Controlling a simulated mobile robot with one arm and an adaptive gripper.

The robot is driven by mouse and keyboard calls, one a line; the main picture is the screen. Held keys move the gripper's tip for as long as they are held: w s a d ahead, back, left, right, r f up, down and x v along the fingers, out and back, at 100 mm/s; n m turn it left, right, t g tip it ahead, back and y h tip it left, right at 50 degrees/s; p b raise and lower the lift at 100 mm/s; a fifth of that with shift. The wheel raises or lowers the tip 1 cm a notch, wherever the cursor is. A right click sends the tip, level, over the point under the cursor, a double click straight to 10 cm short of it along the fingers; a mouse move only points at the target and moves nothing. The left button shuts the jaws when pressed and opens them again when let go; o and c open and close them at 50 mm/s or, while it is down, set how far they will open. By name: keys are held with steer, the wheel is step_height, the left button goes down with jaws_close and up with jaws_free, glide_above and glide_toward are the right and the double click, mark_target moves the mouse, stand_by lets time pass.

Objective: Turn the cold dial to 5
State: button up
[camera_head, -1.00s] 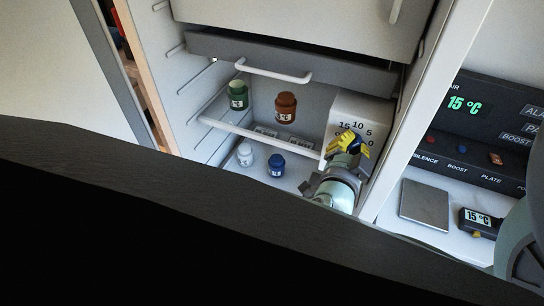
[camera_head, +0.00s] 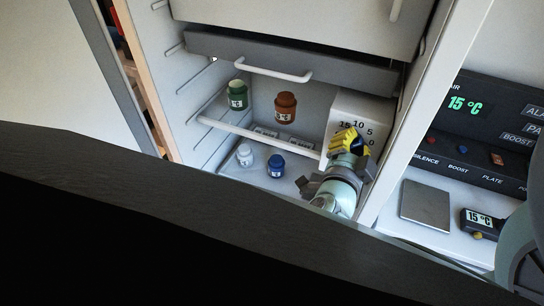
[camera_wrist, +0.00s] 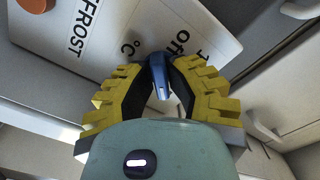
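The cold dial shows in the wrist view as a dark blue knob (camera_wrist: 158,78) between my yellow fingers, and as a dark blue piece (camera_head: 358,148) in the head view. It sits on the front of a white box (camera_head: 345,104) inside the fridge, marked 15, 10, 5 and 0. My gripper (camera_head: 350,141) is at this box. In the wrist view my gripper's fingertips (camera_wrist: 159,62) lie close against both sides of the knob and appear shut on it. My fingers hide part of the scale, and I cannot read the dial's setting.
A green jar (camera_head: 237,97) and a brown jar (camera_head: 285,107) stand on the shelf left of the box. A white jar (camera_head: 245,155) and a blue jar (camera_head: 276,165) stand below. An orange knob (camera_wrist: 36,4) shows near "FROST". A display panel (camera_head: 480,120) is right of the fridge.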

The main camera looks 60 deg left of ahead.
steer(key=o, duration=0.3)
steer(key=shift+w+r, duration=0.25)
steer(key=shift+o, duration=0.2)
steer(key=shift+s+f, duration=0.1)
steer(key=shift+s, duration=0.1)
steer(key=v, duration=1.2)
